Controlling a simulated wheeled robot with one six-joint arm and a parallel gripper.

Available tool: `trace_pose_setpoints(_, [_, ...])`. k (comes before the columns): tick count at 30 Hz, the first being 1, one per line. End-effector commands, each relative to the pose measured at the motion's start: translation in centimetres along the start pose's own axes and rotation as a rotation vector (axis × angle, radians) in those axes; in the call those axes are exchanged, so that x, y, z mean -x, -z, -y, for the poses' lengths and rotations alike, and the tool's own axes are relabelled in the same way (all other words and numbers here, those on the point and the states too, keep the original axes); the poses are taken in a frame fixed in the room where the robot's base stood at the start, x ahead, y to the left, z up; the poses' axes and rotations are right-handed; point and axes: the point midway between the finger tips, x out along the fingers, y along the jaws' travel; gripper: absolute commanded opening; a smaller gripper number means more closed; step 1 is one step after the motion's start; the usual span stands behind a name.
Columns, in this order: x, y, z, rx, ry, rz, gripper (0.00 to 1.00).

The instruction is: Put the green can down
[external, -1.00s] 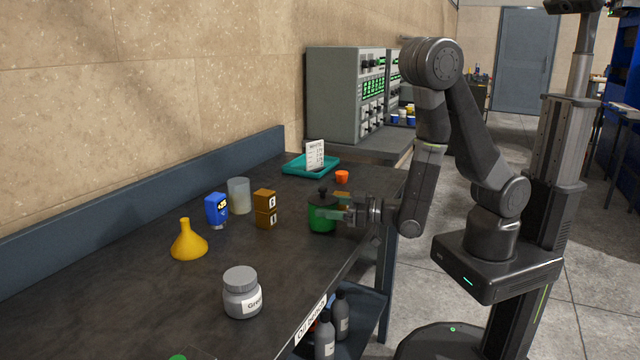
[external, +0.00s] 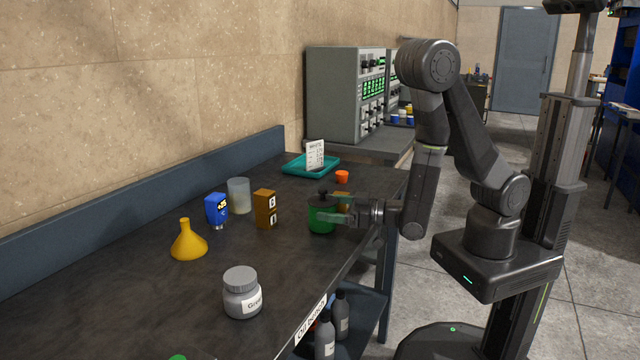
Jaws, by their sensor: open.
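The green can (external: 321,222) with a dark knobbed top stands upright on the dark workbench (external: 150,290), near its front edge. My gripper (external: 332,212) is open and reaches in from the right at the can's height. Its near finger lies in front of the can's right side. The far finger is mostly hidden, so I cannot tell whether either finger touches the can.
A grey jar (external: 242,294) is nearer.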

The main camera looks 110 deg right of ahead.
Motion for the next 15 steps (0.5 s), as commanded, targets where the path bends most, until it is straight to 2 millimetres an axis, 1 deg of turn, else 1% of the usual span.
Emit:
trace_pose_setpoints(1, [1.4,-0.6,0.2,0.001,0.008,0.0,0.89])
trace_pose_setpoints(3, [2.9,-0.8,0.2,0.0,0.008,-0.001,0.89])
trace_pose_setpoints(9, [6.5,-0.6,0.3,0.0,0.008,0.0,0.89])
trace_pose_setpoints(15, [9.5,-0.5,0.3,0.001,0.007,0.0,0.89])
